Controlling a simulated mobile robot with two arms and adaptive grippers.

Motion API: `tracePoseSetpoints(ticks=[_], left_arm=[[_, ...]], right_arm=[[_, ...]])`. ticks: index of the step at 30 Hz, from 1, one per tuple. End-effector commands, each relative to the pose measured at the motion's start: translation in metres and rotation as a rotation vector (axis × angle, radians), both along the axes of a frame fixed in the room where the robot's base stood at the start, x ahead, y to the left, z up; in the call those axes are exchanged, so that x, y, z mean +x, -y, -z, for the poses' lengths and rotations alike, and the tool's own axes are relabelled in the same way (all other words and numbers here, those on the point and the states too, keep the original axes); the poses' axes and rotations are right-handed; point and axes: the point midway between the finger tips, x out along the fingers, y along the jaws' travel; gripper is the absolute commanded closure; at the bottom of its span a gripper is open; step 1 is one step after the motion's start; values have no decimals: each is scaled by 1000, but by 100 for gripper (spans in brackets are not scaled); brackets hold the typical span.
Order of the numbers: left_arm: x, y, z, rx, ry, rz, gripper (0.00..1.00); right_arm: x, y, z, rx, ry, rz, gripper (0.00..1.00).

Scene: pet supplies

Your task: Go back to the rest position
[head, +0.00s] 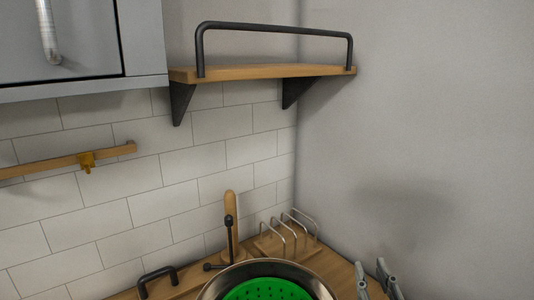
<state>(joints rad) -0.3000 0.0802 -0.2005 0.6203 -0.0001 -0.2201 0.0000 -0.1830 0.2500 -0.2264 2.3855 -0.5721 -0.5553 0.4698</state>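My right gripper (373,272) shows at the bottom right, over the wooden counter near the grey wall. Its two grey fingers point up in the picture and stand apart with nothing visible between them. The rest of that arm is cut off by the lower edge. My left gripper is not in view.
A metal-rimmed round bowl or pan (322,283) with a green perforated piece (265,291) inside stands at the bottom centre. Behind it are a wire-and-wood rack (285,236) and an upright wooden post (230,213). A wooden shelf (270,72) with a black rail hangs above. A grey cabinet (60,40) is upper left.

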Motion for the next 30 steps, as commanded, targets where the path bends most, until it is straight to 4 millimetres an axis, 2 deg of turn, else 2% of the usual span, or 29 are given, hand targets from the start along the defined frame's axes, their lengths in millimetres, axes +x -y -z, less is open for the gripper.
tracePoseSetpoints(ticks=[1, 5, 6, 9, 12, 15, 20, 21, 26, 30], left_arm=[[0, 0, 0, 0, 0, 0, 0], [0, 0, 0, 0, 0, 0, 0], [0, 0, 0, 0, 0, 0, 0], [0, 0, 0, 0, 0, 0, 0], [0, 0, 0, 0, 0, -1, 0], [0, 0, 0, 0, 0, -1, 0], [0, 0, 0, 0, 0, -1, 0], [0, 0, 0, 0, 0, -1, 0], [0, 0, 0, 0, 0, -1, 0], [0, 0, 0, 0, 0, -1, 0]], right_arm=[[-6, 10, 32, 20, -119, 40, 73], [-34, 26, 111, 45, -435, 113, 73], [-48, 29, 135, 50, -535, 124, 73], [-86, 29, 187, 54, -770, 131, 73], [-127, 25, 225, 49, -972, 114, 73], [-167, 19, 251, 46, -1147, 82, 73], [-230, 7, 279, 35, -1393, 7, 73], [-237, 5, 287, 31, -1428, -6, 73], [-223, 4, 330, 28, -1434, 0, 73], [-218, 3, 374, 27, -1451, -1, 73]])
